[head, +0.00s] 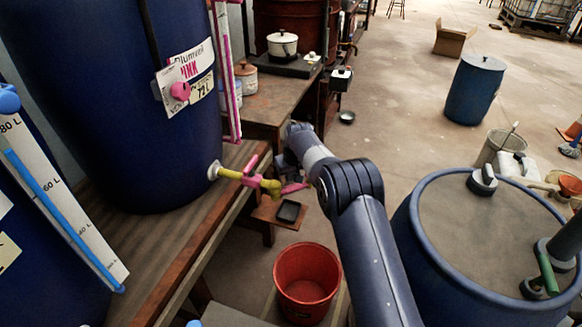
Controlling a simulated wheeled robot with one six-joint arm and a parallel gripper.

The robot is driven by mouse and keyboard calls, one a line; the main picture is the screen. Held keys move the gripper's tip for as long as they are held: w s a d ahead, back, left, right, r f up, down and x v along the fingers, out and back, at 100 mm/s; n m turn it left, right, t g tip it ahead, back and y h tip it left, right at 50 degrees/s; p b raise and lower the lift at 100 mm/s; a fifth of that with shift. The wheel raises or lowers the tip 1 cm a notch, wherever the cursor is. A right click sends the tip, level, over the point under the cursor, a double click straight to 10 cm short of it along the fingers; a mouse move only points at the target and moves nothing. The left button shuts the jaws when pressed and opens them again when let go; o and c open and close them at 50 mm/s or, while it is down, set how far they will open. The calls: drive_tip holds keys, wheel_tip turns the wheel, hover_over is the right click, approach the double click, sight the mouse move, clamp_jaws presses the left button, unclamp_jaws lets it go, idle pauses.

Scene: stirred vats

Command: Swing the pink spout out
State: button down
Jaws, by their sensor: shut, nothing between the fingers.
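A yellow and pink tap (232,174) sticks out from a white fitting low on the big blue vat (130,100). A pink lever (250,166) stands up on the tap's pipe. The pink spout (293,188) points right from the yellow outer joint (271,187), out past the bench edge, with its tip close to my arm. My arm reaches in from the bottom right and bends back beyond the tap. My gripper (284,168) shows only small and dark just behind the tap and spout, shut and empty. Its fingertips are hard to make out, and I cannot tell whether it touches the spout.
A red bucket (306,284) stands on the floor below the spout. A small wooden stand with a black tray (289,211) is behind it. The wooden bench (190,222) carries the vat. A large blue barrel (425,270) is close at the right. Open floor lies beyond.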

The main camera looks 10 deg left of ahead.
sight(301, 189)
drive_tip(key=shift+s+d+r, duration=0.35)
drive_tip(key=shift+s+d, duration=0.2)
drive_tip(key=shift+s, duration=0.2)
drive_tip(key=shift+s+d+r, duration=0.3)
drive_tip(key=shift+s+d, duration=0.2)
drive_tip(key=shift+s, duration=0.2)
drive_tip(key=m, duration=0.1)
drive_tip(key=s+d+m, duration=0.1)
drive_tip(key=m, duration=0.1)
drive_tip(key=shift+s+d+t+h+b, duration=0.25)
drive_tip(key=shift+s+t+h+b, duration=0.05)
drive_tip(key=shift+h+b, duration=0.1)
drive_tip(key=s+m, duration=0.1)
drive_tip(key=m, duration=0.1)
drive_tip(key=s+d+m+h+b, duration=0.1)
drive_tip(key=m, duration=0.1)
drive_tip(key=shift+s+d+m, duration=0.1)
drive_tip(key=shift+s+m, duration=0.2)
drive_tip(key=shift+s+d, duration=0.1)
drive_tip(key=shift+s, duration=0.5)
drive_tip(key=v, duration=1)
drive_tip(key=shift+r, duration=0.35)
drive_tip(key=shift+s+f, duration=0.1)
